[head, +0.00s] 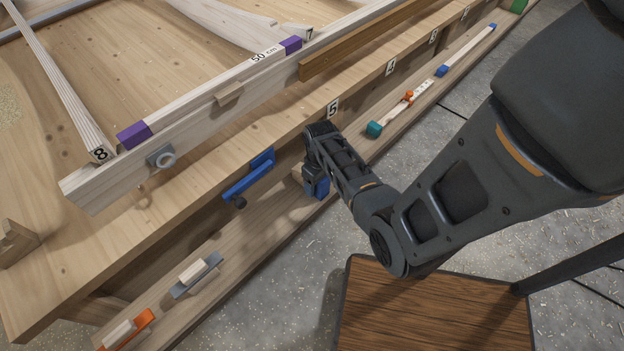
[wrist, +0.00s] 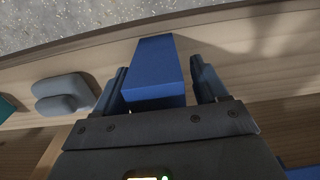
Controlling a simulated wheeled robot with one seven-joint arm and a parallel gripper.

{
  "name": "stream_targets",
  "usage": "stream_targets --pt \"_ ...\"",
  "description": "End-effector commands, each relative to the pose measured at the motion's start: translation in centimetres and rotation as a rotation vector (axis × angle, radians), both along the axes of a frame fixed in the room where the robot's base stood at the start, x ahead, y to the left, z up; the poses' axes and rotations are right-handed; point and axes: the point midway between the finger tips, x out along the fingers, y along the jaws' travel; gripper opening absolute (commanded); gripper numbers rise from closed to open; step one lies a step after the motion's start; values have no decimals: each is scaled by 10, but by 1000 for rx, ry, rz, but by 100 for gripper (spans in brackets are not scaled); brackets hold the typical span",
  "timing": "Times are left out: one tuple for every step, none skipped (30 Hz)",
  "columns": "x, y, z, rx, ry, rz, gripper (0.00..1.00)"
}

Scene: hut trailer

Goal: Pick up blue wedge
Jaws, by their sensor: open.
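The blue wedge (wrist: 155,68) lies on the narrow wooden ledge below the bench edge. In the wrist view it sits between the two fingers of my gripper (wrist: 160,78), which stand apart on either side of it. A gap shows on each side, wider at the right finger. In the head view the wedge (head: 323,188) shows partly beside my gripper (head: 311,188), with the rest hidden by the gripper and arm.
A grey rounded object (wrist: 66,94) lies left of the wedge in the wrist view. A teal block (head: 374,129) is farther along the ledge (head: 262,238). A blue clamp (head: 248,180) is on the bench side. A wooden stool-like top (head: 435,310) stands at front.

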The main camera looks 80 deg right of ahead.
Motion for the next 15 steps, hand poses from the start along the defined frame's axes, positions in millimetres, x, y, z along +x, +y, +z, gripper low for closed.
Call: stream_targets --pt "0 0 0 0 0 0 72" --pt "0 0 0 0 0 0 71" --pt "0 0 0 0 0 0 68" --pt "0 0 0 0 0 0 65" --pt "0 0 0 0 0 0 62" --pt "0 0 0 1 1 0 58" --pt "0 0 0 1 1 0 55" --pt "0 0 0 1 1 0 52" --pt "0 0 0 1 1 0 48" --pt "0 0 0 1 1 0 46" --pt "0 0 0 1 1 0 43" --pt "0 0 0 1 1 0 39" --pt "0 0 0 1 1 0 36" --pt "0 0 0 1 1 0 33" --pt "0 0 0 1 1 0 29"
